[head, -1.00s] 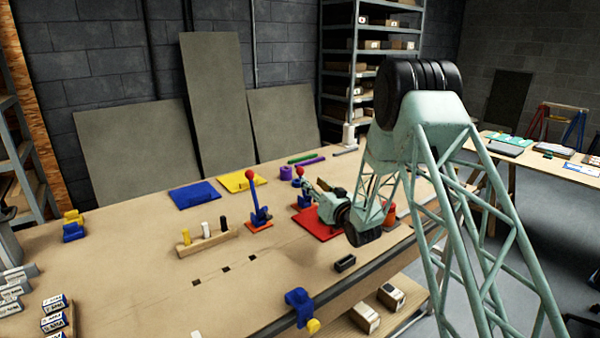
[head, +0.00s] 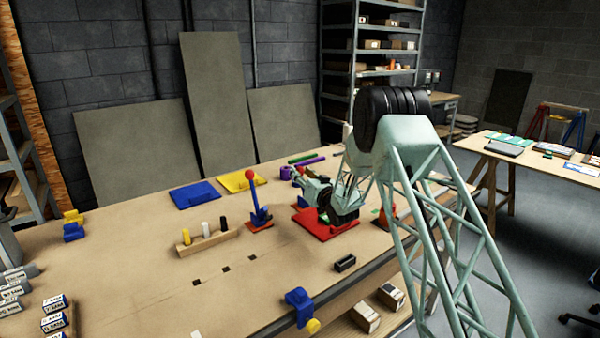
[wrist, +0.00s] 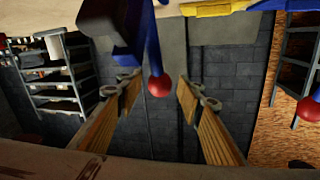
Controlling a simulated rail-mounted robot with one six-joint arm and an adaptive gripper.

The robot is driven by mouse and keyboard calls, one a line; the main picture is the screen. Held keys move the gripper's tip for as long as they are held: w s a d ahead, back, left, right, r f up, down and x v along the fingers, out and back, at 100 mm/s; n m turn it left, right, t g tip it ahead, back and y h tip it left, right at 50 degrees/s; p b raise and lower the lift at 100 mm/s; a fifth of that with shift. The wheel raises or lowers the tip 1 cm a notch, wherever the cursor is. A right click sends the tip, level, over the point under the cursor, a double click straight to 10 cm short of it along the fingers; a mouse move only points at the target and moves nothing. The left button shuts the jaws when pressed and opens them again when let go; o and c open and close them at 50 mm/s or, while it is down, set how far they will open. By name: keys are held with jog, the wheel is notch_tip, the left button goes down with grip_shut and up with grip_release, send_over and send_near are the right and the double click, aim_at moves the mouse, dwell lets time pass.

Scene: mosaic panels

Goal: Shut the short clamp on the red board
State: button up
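The red board (head: 335,232) lies on the bench, partly hidden by my arm. My gripper (head: 312,186) is over its far left part and hides most of the clamp there in the head view. In the wrist view, which looks upside down, that clamp's red knob (wrist: 161,87) and blue lever (wrist: 154,50) stand between the two fingers of my gripper (wrist: 160,88). The fingers are spread open, with a gap on both sides of the knob. The lever appears roughly upright. Whether a finger touches it I cannot tell.
Another clamp (head: 258,210) with an upright blue lever and red knob stands to the left on an orange plate. Blue (head: 195,195) and yellow (head: 241,181) boards lie behind it. A peg block (head: 208,241) and a black box (head: 345,263) are nearer.

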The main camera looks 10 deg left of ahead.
jog(key=shift+x, duration=0.8)
jog(key=shift+c, duration=0.7)
jog(key=c, duration=1)
